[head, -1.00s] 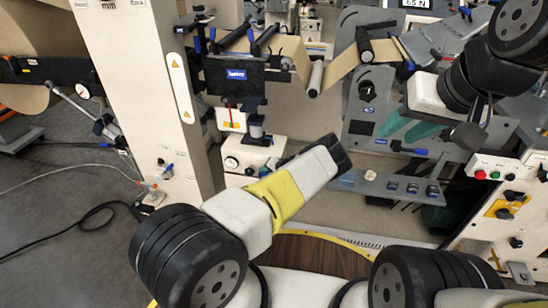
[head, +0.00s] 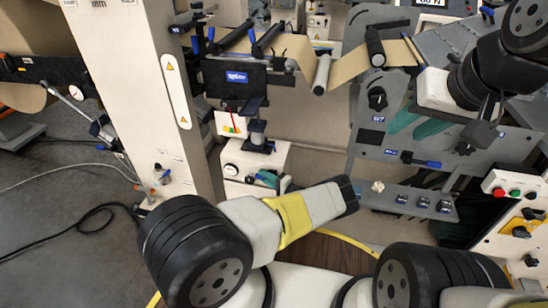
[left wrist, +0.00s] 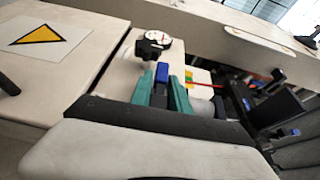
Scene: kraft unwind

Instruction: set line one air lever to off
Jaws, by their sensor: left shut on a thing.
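The white box with a round gauge (head: 231,169) stands beside the pale pillar. My left gripper (head: 266,178) is at the front of this box, its teal fingers partly hidden by my own arm. In the left wrist view, the teal fingers (left wrist: 162,88) are closed around a blue lever handle (left wrist: 162,72), just below a black knob (left wrist: 152,48) and the gauge (left wrist: 165,38). Which way the lever points is hard to tell. My right gripper (head: 417,125) has its teal fingers apart and empty, in front of the grey panel.
The grey panel (head: 375,130) carries a dark knob and a blue-handled lever (head: 420,161). A button box (head: 514,190) is at the right. Cables lie on the left floor.

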